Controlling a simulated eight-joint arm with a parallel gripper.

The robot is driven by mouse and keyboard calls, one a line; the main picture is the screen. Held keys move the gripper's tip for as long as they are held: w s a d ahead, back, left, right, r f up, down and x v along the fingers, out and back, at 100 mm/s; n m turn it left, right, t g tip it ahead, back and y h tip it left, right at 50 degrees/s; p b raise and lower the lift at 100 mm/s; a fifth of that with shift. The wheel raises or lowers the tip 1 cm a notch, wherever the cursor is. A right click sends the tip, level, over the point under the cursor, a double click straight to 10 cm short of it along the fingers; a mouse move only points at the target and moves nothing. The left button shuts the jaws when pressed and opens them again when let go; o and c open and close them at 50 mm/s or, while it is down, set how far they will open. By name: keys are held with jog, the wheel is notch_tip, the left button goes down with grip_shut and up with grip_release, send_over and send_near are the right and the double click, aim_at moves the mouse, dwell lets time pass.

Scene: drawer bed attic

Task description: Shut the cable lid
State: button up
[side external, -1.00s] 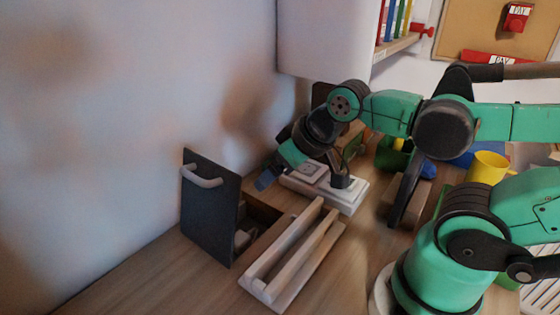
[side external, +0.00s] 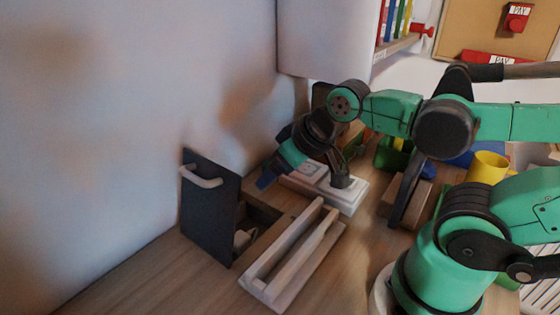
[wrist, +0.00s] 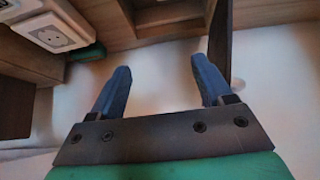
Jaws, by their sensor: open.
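The cable lid (side external: 210,215) is a dark panel with a pale handle (side external: 201,178). It stands upright, open, near the wall at the left of the side view. A recessed opening (side external: 256,216) in the wooden top lies just right of it. My gripper (side external: 266,180) is right of the lid's upper part, apart from it, its blue fingertips pointing down and left. In the wrist view my gripper (wrist: 160,72) is open, with nothing between the fingers. The lid appears there as a narrow dark edge (wrist: 219,40) by the right finger.
A pale slatted wooden holder (side external: 292,258) lies in front of the opening. A white socket block (side external: 355,196) sits behind it and also shows in the wrist view (wrist: 52,32). A yellow mug (side external: 488,167) stands at the right. The wall is close behind the lid.

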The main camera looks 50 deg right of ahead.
jog(key=shift+r, duration=0.3)
jog(key=c, duration=0.3)
notch_tip(320, 180, up, 4)
jog(key=shift+f, duration=0.2)
grip_shut()
notch_tip(320, 180, up, 11)
jog(key=w+a+m+g+h, duration=0.1)
jog(key=w+a+h, duration=0.2)
jog(key=a, duration=0.7)
jog(key=w+a+g+h, duration=0.2)
jog(key=w+a+h, duration=0.1)
jog(key=a, duration=0.8)
jog(key=s+d+x, duration=0.1)
jog(key=s+x, duration=0.1)
jog(key=x, duration=1.4)
jog(key=shift+s+f, duration=0.3)
jog(key=shift+f, duration=0.1)
